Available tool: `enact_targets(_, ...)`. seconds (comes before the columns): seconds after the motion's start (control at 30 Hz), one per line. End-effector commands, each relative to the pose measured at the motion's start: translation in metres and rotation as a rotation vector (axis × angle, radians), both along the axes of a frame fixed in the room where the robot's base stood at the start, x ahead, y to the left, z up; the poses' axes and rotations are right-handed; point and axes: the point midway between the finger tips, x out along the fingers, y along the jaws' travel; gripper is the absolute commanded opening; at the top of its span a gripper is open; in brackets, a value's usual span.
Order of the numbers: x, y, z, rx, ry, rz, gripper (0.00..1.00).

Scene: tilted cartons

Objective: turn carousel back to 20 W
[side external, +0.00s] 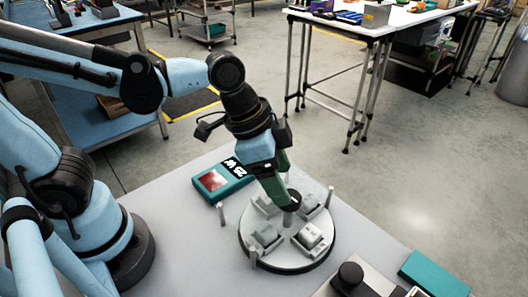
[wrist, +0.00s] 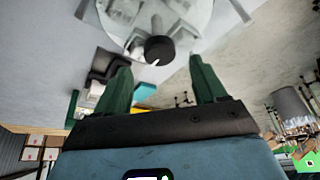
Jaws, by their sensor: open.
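The carousel (side external: 262,225) is a pale grey round disc with a dark rim on the table, carrying several small grey holders and upright pegs. A black knob (wrist: 158,50) with a white pointer mark stands at its middle. In the side external view the knob (side external: 292,203) is partly hidden by my gripper (side external: 280,194). My gripper's green fingers point down at the knob. In the wrist view the fingers (wrist: 157,64) are spread apart, with the knob between and just beyond their tips. No contact is visible. I cannot read a 20 W mark on the carousel.
A teal carton (side external: 222,180) with a label that seems to read 25 W lies behind the carousel at left. A grey device with a black knob (side external: 350,275) and another teal box (side external: 435,274) sit at front right.

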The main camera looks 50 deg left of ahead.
Motion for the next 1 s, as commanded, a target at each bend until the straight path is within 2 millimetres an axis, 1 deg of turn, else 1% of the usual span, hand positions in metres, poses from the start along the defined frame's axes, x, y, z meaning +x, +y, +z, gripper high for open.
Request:
enact_targets(0.03,0.002,-0.002,-0.006,0.0,0.0,-0.001,0.71)
enact_targets(0.2,0.007,-0.007,-0.022,0.001,-0.001,-0.001,0.71)
enact_targets(0.4,0.01,-0.01,-0.034,0.001,-0.001,0.0,0.71)
enact_targets(0.53,0.011,-0.011,-0.038,0.001,-0.001,0.0,0.71)
enact_targets(0.8,0.011,-0.011,-0.039,0.001,-0.001,0.0,0.71)
enact_targets(0.83,0.011,-0.011,-0.039,0.001,-0.001,0.0,0.69)
enact_targets(0.87,0.011,-0.011,-0.039,0.001,-0.001,0.0,0.65)
enact_targets(1.0,0.011,-0.011,-0.039,0.0,0.0,0.001,0.43)
